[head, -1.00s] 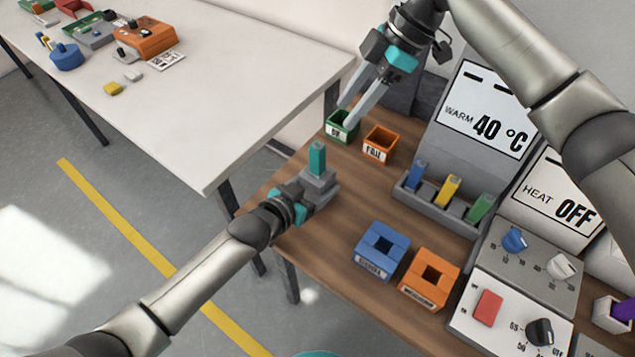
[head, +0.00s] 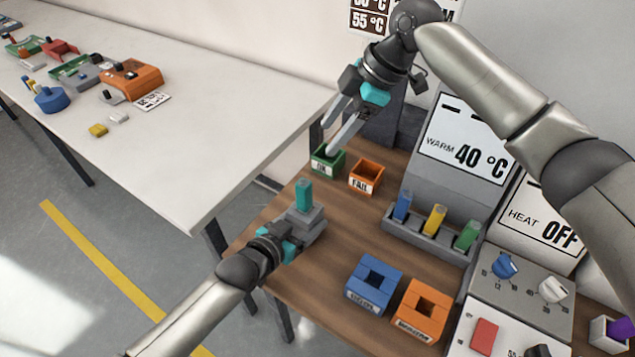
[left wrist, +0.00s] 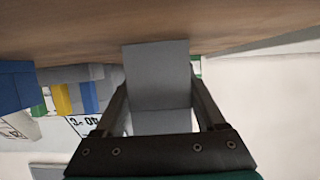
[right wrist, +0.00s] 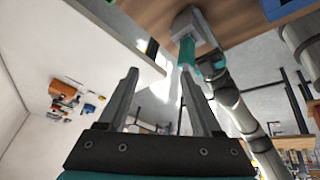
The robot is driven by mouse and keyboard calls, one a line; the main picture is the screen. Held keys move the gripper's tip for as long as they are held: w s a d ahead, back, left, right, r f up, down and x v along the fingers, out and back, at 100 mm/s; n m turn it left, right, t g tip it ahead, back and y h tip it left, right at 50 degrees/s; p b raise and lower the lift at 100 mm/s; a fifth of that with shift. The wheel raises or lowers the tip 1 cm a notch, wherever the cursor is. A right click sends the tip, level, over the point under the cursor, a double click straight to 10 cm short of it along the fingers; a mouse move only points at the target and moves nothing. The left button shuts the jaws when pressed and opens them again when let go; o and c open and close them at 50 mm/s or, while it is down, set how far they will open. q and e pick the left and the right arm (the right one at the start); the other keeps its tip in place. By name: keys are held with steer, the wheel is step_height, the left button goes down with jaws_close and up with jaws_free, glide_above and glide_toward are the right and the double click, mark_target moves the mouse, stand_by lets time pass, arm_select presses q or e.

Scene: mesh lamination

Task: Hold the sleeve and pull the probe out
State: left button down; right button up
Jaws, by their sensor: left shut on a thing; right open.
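The teal probe (head: 303,194) stands upright in the grey sleeve (head: 313,217) at the left edge of the wooden bench. My left gripper (head: 290,240) is shut on the grey sleeve from the lower left; the left wrist view shows the grey block (left wrist: 158,75) between its fingers. My right gripper (head: 331,138) is open and empty, up by the green bin and apart from the probe. In the right wrist view the probe (right wrist: 187,50) lies beyond the open fingers. The probe's lower part is hidden in the sleeve.
Green (head: 327,166) and orange (head: 366,184) bins stand behind the sleeve. A grey rack (head: 430,240) with blue, yellow and green pieces is to the right. Blue (head: 374,283) and orange (head: 422,312) square blocks sit nearer the front. A white table (head: 200,140) is at left.

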steer(key=w+d+r+m+t, duration=0.1)
steer(key=w+r+t, duration=0.3)
steer(key=w+t, duration=0.45)
steer(key=w+a+r+n+t, duration=0.1)
steer(key=w+r+t, duration=0.45)
steer(key=r, duration=0.45)
steer(key=s+a+r+n+g+y, duration=0.2)
steer(key=s+a+r+n+y, duration=0.8)
steer(key=n+y, duration=0.35)
steer(key=s+a+f+n+g, duration=0.5)
steer(key=s+f+n+g, duration=0.1)
steer(key=s+n+g, duration=0.5)
steer(key=n+h, duration=0.3)
steer(key=h, duration=1.2)
glide_toward(304, 197)
steer(key=shift+t, duration=0.3)
steer(key=x, duration=1.2)
steer(key=shift+w+d+f, duration=0.15)
steer(key=shift+w+d, duration=0.2)
